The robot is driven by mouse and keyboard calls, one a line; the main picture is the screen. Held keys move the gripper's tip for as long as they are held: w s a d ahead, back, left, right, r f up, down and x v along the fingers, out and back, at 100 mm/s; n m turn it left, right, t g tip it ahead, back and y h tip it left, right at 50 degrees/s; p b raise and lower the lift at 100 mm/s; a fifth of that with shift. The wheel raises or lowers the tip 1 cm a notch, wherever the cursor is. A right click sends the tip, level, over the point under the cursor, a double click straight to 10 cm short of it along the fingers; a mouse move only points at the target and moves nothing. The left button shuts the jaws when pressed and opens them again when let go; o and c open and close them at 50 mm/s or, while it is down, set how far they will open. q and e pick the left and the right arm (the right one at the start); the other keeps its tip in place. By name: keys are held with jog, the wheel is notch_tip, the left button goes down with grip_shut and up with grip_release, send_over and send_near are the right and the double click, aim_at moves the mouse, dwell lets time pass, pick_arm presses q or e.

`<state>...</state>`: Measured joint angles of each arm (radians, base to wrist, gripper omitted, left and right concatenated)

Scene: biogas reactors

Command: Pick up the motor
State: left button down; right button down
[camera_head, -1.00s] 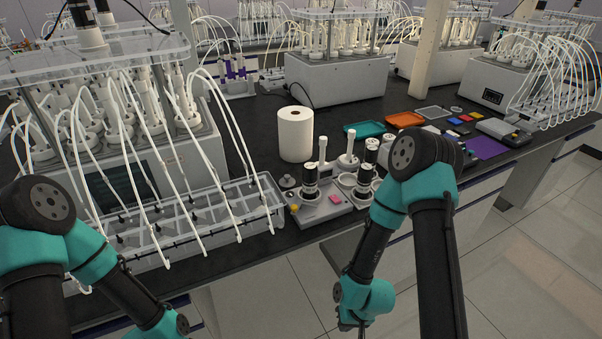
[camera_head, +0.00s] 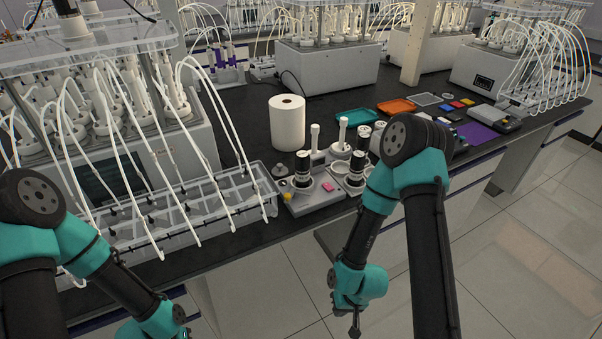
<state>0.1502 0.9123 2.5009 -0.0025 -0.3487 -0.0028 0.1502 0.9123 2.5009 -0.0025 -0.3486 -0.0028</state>
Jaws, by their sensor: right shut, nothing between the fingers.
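Part of the group is hidden by my right arm. My right gripper (camera_head: 355,326) points down at the bottom of the view, in front of the table and apart from the motors. It is shut and empty. My left arm comes in at lower left, with its gripper cut off by the bottom edge.
A white paper roll (camera_head: 287,124) stands behind the tray. A clear divided rack (camera_head: 180,215) with tubes lies left of it, before a reactor unit. Teal (camera_head: 357,116) and orange (camera_head: 396,106) trays lie further back. Open floor lies before the table.

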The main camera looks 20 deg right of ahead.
pick_arm(q)
jog(key=c, duration=1.8)
grip_release()
jog(key=o, duration=1.5)
jog(key=shift+c, duration=0.2)
jog(key=shift+w+d, duration=0.1)
